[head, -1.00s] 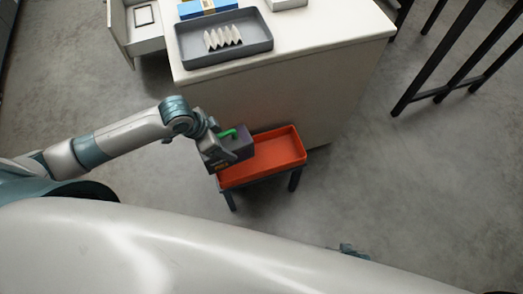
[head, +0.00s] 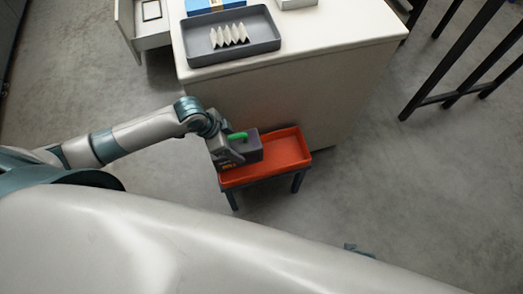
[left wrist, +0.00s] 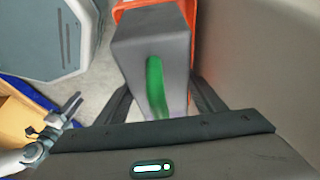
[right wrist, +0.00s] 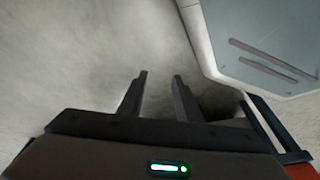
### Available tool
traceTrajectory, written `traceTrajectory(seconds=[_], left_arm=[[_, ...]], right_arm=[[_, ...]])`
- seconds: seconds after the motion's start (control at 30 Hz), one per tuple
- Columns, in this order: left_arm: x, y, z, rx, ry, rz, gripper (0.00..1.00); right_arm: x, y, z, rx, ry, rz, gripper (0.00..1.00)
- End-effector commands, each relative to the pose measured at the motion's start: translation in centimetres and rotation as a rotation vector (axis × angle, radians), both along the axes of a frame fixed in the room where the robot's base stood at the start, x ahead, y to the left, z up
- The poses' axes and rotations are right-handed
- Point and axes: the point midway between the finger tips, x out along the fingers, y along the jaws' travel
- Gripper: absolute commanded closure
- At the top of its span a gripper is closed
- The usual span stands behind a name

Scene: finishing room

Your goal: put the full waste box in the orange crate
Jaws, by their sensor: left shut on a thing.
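The waste box is a dark grey box (head: 248,148) with a green strip on top, in the head view. My left gripper (head: 232,150) is shut on it and holds it over the left part of the orange crate (head: 287,150). The left wrist view shows the box (left wrist: 155,45) between the fingers, with the crate's orange rim (left wrist: 128,7) behind it. Whether the box touches the crate floor is hard to tell. The crate's right part is empty. My right gripper (right wrist: 160,78) is open and empty above bare floor in the right wrist view.
The crate rests on a low dark stand (head: 234,198) against a pale cabinet (head: 330,65). A grey tray (head: 262,45) with a white pleated piece (head: 229,35) lies on the cabinet top. An open drawer (head: 150,38) sticks out at left. Black rails (head: 460,75) stand at right.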

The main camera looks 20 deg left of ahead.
Motion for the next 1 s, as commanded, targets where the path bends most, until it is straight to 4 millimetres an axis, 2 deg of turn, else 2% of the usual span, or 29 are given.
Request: traceTrajectory(seconds=[0.3,0.5,0.63,1.0], left_arm=[[3.4,-4.4,-3.1,-0.005,-0.004,0.001,0.89],[5.1,-6.5,-4.7,-0.002,-0.004,0.000,0.89],[5.6,-7.2,-5.2,-0.002,-0.004,0.000,0.89],[5.7,-7.3,-5.3,-0.001,-0.004,0.000,0.89]], right_arm=[[0.2,0.1,0.4,0.000,-0.003,0.001,0.69],[0.5,0.2,1.0,0.000,-0.004,0.001,0.69],[0.6,0.2,1.3,0.001,-0.008,0.001,0.69],[0.4,0.1,1.3,0.000,-0.004,0.000,0.69]])
